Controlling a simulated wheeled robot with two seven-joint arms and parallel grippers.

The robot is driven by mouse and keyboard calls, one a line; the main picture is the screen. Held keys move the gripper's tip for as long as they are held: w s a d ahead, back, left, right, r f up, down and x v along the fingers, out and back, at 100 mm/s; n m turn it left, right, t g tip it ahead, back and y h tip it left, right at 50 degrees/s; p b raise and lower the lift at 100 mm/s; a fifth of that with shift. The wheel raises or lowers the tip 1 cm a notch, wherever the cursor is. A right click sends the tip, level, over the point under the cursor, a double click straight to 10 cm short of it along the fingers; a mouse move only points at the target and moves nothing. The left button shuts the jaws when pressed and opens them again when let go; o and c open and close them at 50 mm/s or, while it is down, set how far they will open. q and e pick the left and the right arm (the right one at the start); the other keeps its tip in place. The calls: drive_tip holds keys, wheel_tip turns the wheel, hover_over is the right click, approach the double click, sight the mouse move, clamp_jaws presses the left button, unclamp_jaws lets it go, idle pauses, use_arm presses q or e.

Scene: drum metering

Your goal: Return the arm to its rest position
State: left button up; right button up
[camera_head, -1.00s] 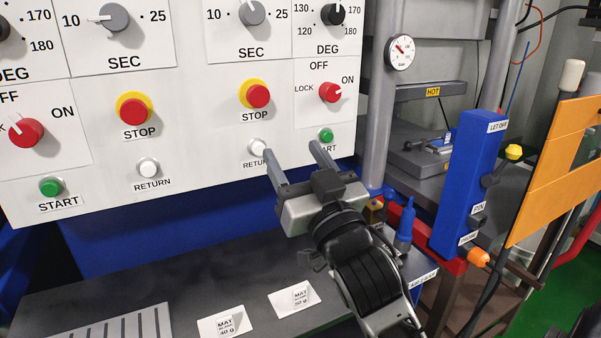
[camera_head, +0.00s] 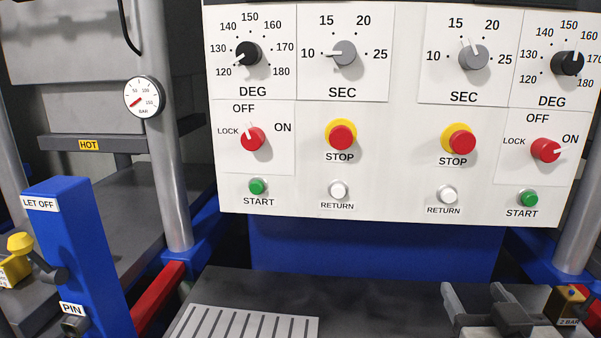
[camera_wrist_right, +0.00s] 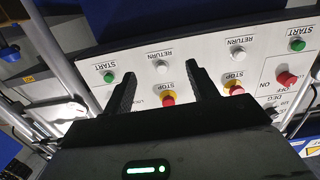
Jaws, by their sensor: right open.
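My right gripper (camera_head: 472,290) is at the lower right of the head view, in front of and below the white control panel (camera_head: 390,150). Its fingers are apart with nothing between them. In the right wrist view, the open fingers (camera_wrist_right: 160,76) point towards the panel, which appears upside down. The right RETURN button (camera_head: 447,194) and right START button (camera_head: 528,198) are above the gripper in the head view, with a visible gap. Most of the right arm is out of the head view. My left gripper is in neither view.
A dark bench with a slotted light plate (camera_head: 245,325) lies below the panel. A blue LET OFF post (camera_head: 80,255), a red bar (camera_head: 158,300) and a grey column (camera_head: 170,130) stand at the left. Another column (camera_head: 577,215) is at the right.

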drive_tip(key=s+a+f+n+g+y, duration=0.1)
drive_tip(key=s+a+f+n+g, duration=0.15)
drive_tip(key=s+f+g, duration=0.6)
drive_tip(key=s+a+f+n+g+y, duration=0.15)
drive_tip(key=s+a+f+g, duration=0.3)
drive_tip(key=s+f, duration=0.75)
drive_tip(key=w+a+f+t+y, duration=0.3)
drive_tip(key=w+a+f+t, duration=0.2)
drive_tip(key=w, duration=0.3)
drive_tip(key=shift+f+t, duration=0.8)
